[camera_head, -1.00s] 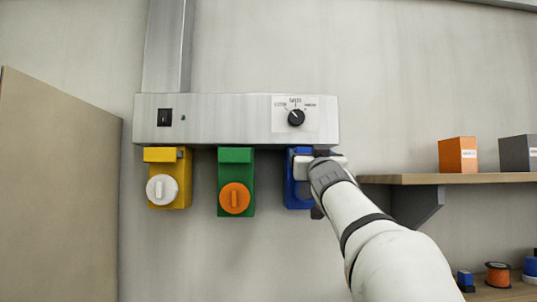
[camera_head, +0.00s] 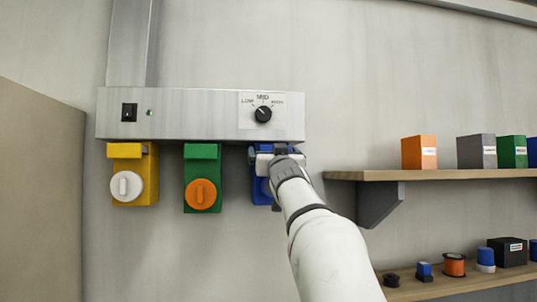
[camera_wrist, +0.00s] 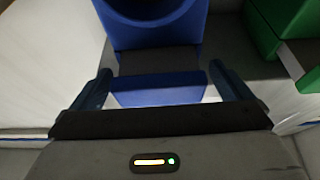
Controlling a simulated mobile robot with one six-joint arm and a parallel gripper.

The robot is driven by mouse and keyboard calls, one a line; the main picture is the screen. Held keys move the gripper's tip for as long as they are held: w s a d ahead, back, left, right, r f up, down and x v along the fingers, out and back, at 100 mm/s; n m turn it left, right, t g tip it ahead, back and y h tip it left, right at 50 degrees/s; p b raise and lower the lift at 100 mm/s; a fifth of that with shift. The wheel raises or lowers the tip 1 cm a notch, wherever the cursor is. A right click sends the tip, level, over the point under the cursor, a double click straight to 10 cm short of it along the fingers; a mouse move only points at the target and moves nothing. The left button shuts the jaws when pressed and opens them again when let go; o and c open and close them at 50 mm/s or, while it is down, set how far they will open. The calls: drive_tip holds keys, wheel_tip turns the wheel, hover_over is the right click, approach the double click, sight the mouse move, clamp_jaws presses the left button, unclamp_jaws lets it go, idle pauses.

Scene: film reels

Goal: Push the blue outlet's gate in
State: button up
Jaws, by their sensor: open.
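The blue outlet (camera_head: 261,195) hangs under the right end of the grey metal housing in the head view, partly hidden behind my gripper (camera_head: 272,162). In the wrist view, the outlet's blue body (camera_wrist: 155,30) is at the top. A blue block, which looks like its gate (camera_wrist: 160,92), lies between my gripper's two spread fingers (camera_wrist: 160,74). My gripper is open, its fingers either side of the block. I cannot tell whether they touch it, nor how far the gate stands out.
The green outlet (camera_head: 203,168) with an orange knob is left of the blue one, the yellow outlet (camera_head: 146,165) further left. The housing (camera_head: 200,104) carries a dial (camera_head: 263,114) and a switch (camera_head: 129,112). Shelves (camera_head: 440,175) with boxes and reels stand right. A tan panel (camera_head: 35,200) is far left.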

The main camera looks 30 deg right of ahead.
drive_tip(key=shift+f, duration=0.1)
drive_tip(key=shift+s+a+f, duration=0.15)
drive_tip(key=shift+s, duration=0.1)
drive_tip(key=b+v, duration=0.2)
drive_tip(key=v, duration=0.5)
drive_tip(key=shift+b, duration=0.35)
drive_tip(key=shift+s, duration=0.15)
